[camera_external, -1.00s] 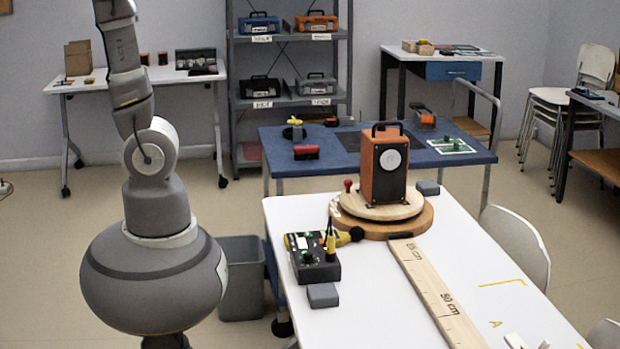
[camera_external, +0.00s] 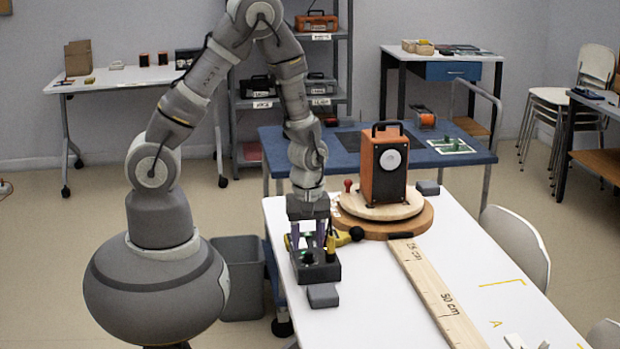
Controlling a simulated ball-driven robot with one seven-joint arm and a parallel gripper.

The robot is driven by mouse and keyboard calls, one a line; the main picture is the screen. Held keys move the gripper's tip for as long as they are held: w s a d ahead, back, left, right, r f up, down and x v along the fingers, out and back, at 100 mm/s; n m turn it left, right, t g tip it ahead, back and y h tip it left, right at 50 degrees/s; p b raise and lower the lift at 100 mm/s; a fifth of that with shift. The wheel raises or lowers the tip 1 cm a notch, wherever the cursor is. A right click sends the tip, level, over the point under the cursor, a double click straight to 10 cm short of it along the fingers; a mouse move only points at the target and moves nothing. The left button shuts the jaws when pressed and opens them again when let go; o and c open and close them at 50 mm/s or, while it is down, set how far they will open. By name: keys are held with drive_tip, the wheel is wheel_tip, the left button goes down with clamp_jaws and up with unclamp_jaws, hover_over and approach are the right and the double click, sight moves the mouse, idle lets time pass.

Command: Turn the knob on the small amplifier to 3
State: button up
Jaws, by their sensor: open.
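The small amplifier (camera_external: 319,273) is a black box on the left edge of the white table, with a dark knob (camera_external: 308,257) on top and a yellow plug standing at its right side. My gripper (camera_external: 308,243) points down right over the box, with its fingers apart on either side of the knob area. I cannot tell whether the fingers touch the knob. The gripper hides part of the amplifier's top, and the knob's scale and setting are too small to read.
An orange speaker (camera_external: 383,185) stands on a round wooden turntable (camera_external: 412,224) behind and to the right. A yellow-and-black microphone-like piece (camera_external: 353,234) lies beside the amplifier. A grey block (camera_external: 323,296) sits in front. A wooden ruler (camera_external: 437,290) runs along the table; its right side is mostly clear.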

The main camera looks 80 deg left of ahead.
sight(308, 256)
drive_tip(key=shift+f+b, duration=0.45)
drive_tip(key=shift+f, duration=0.95)
drive_tip(key=shift+c, duration=0.3)
clamp_jaws()
drive_tip(key=shift+m, duration=0.3)
